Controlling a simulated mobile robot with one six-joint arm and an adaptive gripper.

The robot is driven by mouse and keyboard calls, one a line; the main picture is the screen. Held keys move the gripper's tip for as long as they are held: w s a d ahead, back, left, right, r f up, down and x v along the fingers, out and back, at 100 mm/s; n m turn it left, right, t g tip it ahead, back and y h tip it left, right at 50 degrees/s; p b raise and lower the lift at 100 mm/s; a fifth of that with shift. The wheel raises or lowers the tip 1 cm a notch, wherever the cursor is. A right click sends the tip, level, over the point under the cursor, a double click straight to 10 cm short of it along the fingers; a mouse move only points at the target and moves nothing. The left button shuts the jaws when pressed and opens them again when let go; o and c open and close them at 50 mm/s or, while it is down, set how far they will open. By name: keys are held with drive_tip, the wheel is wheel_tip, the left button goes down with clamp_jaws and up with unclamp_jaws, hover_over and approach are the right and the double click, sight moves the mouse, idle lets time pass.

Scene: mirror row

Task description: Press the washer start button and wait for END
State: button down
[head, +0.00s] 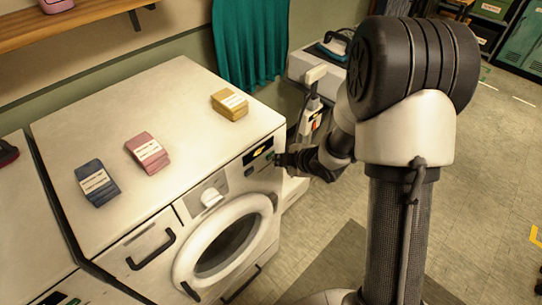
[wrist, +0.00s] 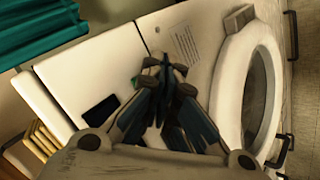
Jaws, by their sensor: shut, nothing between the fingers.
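The white washer (head: 160,115) stands at the centre of the head view, its round door (head: 230,240) closed. Its dark display (head: 258,152) sits at the upper right of the front, with small yellowish marks too small to read. A green start button (head: 271,156) is just right of it. In the wrist view the display (wrist: 100,111) looks dark, and a bit of green (wrist: 137,80) shows beside my fingers. My gripper (head: 278,160) is shut and empty, its tips at the panel by the button. I cannot tell if they touch it. The fingers also show in the wrist view (wrist: 168,72).
Labelled blue (head: 97,183), pink (head: 147,152) and yellow (head: 230,104) stacks lie on the washer top. A teal curtain (head: 250,40) hangs behind. The floor at right is mostly clear.

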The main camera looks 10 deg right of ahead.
drive_tip(key=shift+w+a, duration=0.25)
drive_tip(key=shift+w, duration=0.1)
idle(0.5)
idle(0.3)
drive_tip(key=shift+s+d, duration=0.45)
drive_tip(key=shift+s, duration=0.25)
drive_tip(key=shift+d, duration=0.1)
drive_tip(key=s+d, duration=0.1)
drive_tip(key=s, duration=0.1)
drive_tip(key=s+d, duration=0.1)
drive_tip(key=s, duration=0.1)
drive_tip(key=shift+d+b, duration=0.3)
drive_tip(key=shift+d, duration=0.1)
idle(0.4)
